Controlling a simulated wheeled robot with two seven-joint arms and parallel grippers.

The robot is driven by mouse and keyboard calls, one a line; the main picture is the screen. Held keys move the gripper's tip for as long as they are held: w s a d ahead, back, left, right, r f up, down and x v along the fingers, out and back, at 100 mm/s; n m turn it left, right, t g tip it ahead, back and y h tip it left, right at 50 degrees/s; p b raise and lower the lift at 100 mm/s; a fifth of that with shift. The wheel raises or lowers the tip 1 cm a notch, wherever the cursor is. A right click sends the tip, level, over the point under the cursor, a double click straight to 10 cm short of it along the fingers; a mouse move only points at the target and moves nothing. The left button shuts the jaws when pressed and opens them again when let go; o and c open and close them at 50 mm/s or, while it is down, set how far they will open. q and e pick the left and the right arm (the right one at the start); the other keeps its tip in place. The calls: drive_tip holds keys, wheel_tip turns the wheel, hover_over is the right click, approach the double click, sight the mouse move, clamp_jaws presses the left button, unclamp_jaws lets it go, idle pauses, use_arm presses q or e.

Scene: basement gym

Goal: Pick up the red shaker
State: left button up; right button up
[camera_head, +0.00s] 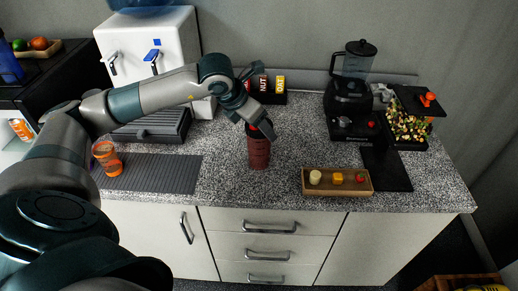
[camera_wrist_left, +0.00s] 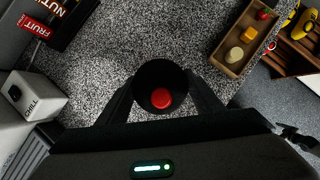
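The red shaker (camera_head: 258,153) stands upright on the speckled counter, dark red with a dark top. In the left wrist view its round black lid with a red button (camera_wrist_left: 162,98) is seen from above. My left gripper (camera_head: 260,131) is at the top of the shaker, pointing down, with one finger on each side of the lid. The lid lies between the fingers in the wrist view. I cannot tell whether the fingers press on it or stand slightly apart. My right gripper is in neither view.
A wooden tray (camera_head: 312,191) with small food pieces is right of the shaker. A blender (camera_head: 350,92) stands behind right, boxes (camera_head: 279,82) behind. A white dispenser (camera_head: 150,45) stands back left. Counter around the shaker is clear.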

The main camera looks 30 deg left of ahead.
use_arm(q)
drive_tip(key=c, duration=0.9)
drive_tip(key=shift+r, duration=0.15)
